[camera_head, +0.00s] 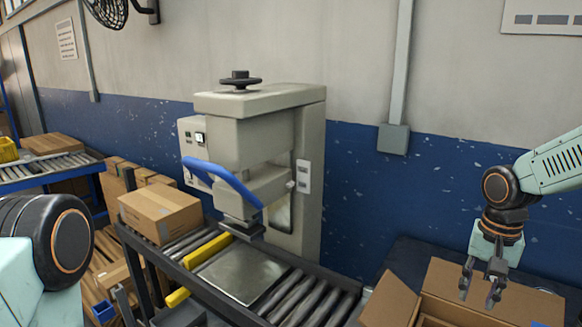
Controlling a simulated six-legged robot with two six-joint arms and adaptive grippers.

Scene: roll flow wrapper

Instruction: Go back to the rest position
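My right gripper (477,299) hangs at the right with its fingers pointing down and apart. Nothing shows between them. It is in front of or above an open cardboard box (450,270); I cannot tell whether the fingertips are inside it. Of my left arm only a rounded joint shows at the left edge; its gripper is out of view. The grey wrapping machine (245,130) stands in the middle with its blue handle (222,180). A bare metal plate (240,275) lies on the roller conveyor below it.
A closed cardboard box (160,212) sits on the conveyor's left part. Bare rollers (310,303) run to the right of the plate. More boxes and another roller table (45,170) stand at the far left. A blue and grey wall closes the back.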

